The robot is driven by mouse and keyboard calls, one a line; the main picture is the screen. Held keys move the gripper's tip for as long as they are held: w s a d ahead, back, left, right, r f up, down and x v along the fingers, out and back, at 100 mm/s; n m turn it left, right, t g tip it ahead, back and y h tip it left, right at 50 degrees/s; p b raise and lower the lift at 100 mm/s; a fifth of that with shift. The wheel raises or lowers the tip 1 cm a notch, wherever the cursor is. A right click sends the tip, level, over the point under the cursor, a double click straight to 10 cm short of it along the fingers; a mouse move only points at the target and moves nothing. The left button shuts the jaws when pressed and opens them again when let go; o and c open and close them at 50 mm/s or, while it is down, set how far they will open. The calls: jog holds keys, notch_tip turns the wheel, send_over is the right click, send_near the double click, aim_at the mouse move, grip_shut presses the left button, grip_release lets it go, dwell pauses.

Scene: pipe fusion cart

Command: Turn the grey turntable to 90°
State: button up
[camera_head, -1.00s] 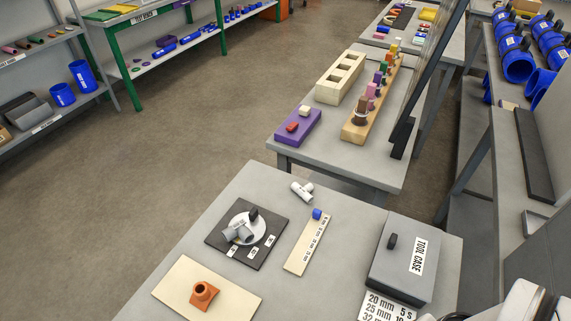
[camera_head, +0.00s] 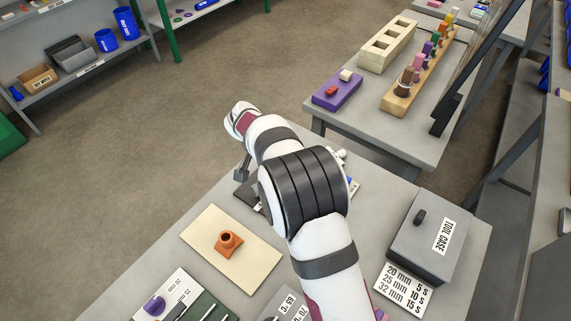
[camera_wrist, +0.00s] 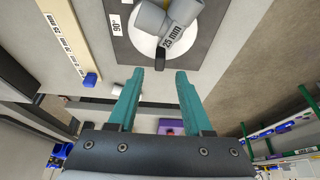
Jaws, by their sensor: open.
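The grey turntable shows in the wrist view as a pale round disc (camera_wrist: 145,43) carrying a grey pipe fitting (camera_wrist: 182,12) marked 25 mm. It sits on a black base plate (camera_wrist: 122,52) with a 90° label (camera_wrist: 116,25) at its left. A small black tab (camera_wrist: 160,62) stands at the disc's edge. My gripper (camera_wrist: 159,74) is open and empty, its teal fingertips either side of and just short of the tab in the picture; contact cannot be told. In the head view my arm hides most of the turntable.
In the wrist view a cream ruler strip (camera_wrist: 66,38) with a blue piece (camera_wrist: 91,80) lies left of the plate. In the head view, an orange fitting (camera_head: 228,241) on a cream board, a tool case (camera_head: 430,235) and a time chart (camera_head: 404,288) share the table.

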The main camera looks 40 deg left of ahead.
jog(key=x, duration=0.5)
jog(key=shift+f, duration=0.25)
grip_shut()
